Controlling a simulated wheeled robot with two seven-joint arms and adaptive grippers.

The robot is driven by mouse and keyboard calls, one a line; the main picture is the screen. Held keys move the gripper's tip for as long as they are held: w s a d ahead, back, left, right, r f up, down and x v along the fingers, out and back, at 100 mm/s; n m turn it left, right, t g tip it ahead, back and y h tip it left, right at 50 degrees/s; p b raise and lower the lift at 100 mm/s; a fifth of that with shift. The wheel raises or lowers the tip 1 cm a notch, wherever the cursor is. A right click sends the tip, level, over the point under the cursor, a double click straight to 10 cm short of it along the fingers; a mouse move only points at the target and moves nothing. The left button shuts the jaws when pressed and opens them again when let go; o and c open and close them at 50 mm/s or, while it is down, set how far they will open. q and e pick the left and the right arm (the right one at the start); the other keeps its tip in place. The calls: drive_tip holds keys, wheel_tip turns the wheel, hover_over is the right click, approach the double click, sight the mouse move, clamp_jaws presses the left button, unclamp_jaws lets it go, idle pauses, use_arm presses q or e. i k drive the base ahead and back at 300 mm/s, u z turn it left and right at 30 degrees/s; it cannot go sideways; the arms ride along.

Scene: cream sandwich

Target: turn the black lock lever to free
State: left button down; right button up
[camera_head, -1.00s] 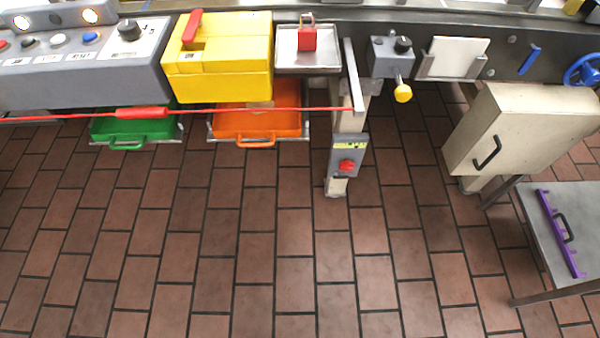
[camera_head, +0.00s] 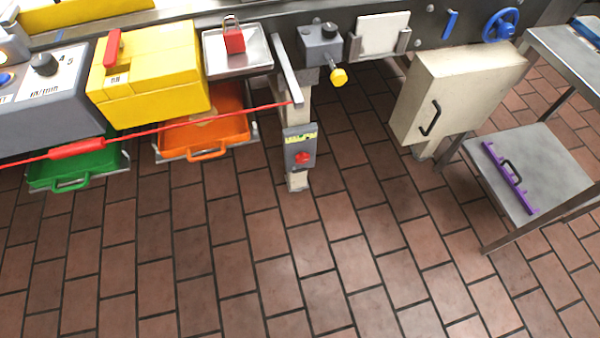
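I cannot tell for sure which part is the black lock lever. A small grey box (camera_head: 312,52) on the machine's front rail carries a black knob (camera_head: 329,30) on top and a yellow-tipped handle (camera_head: 338,77) below it. A black handle (camera_head: 431,118) sits on the front of a closed cream cabinet (camera_head: 462,88). Another black knob (camera_head: 44,64) stands on the grey control panel (camera_head: 50,105) at the left. Neither of my grippers is in view.
A yellow box (camera_head: 150,80), a red padlock (camera_head: 233,38) on a metal tray, green (camera_head: 75,165) and orange (camera_head: 215,130) drawers and a red cord (camera_head: 190,123) line the left. A grey table (camera_head: 550,165) with a purple bar stands right. The tiled floor in front is clear.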

sight(294, 171)
drive_tip(key=u, duration=0.5)
drive_tip(key=k, duration=0.65)
drive_tip(key=u, duration=1.05)
drive_tip(key=i, duration=1.4)
drive_tip(key=z, duration=0.95)
drive_tip(key=i, duration=0.4)
drive_tip(key=z, duration=0.25)
